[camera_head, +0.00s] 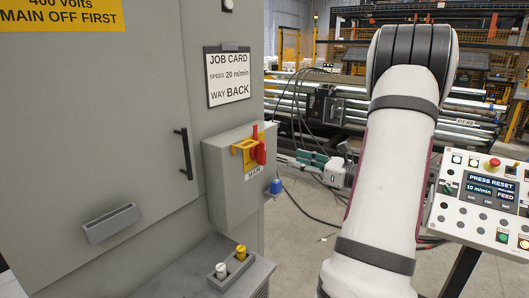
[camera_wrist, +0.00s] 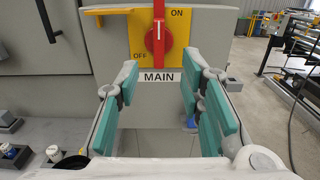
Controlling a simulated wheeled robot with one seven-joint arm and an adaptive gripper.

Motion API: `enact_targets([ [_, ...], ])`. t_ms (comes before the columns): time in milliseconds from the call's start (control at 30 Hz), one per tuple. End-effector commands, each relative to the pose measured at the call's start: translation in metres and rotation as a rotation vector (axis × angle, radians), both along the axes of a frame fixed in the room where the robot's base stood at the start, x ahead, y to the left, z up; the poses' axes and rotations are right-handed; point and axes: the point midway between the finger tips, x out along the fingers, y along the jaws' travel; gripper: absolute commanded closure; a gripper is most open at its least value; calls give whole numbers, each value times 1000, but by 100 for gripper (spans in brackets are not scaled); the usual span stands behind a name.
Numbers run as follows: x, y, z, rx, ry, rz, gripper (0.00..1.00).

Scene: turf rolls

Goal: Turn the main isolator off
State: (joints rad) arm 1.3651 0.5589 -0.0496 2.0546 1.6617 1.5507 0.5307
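The main isolator has a red rotary handle (camera_head: 259,146) on a yellow plate, mounted on a grey box (camera_head: 229,185) marked MAIN. In the wrist view the red handle (camera_wrist: 158,36) stands upright, with ON at the plate's upper right and OFF at its lower left. My gripper (camera_head: 306,159), with green finger pads, is to the right of the box in the head view and apart from the handle. In the wrist view my gripper (camera_wrist: 160,78) is open and empty, its fingers spread below the handle and either side of the MAIN label.
A grey cabinet (camera_head: 100,140) with a black door handle fills the left. A blue part (camera_head: 276,187) sticks out at the box's lower right. A ledge below holds white and yellow knobs (camera_head: 241,253). A control panel (camera_head: 485,195) reading PRESS RESET stands at right.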

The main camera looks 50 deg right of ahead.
Motion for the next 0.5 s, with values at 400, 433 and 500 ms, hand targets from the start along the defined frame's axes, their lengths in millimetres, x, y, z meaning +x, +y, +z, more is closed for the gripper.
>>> enact_targets([
  [400, 81, 9, 0, -1, 1, 7, 65],
  [433, 86, 9, 0, -1, 2, 6, 65],
  [500, 97, 10, 1, -1, 1, 6, 65],
])
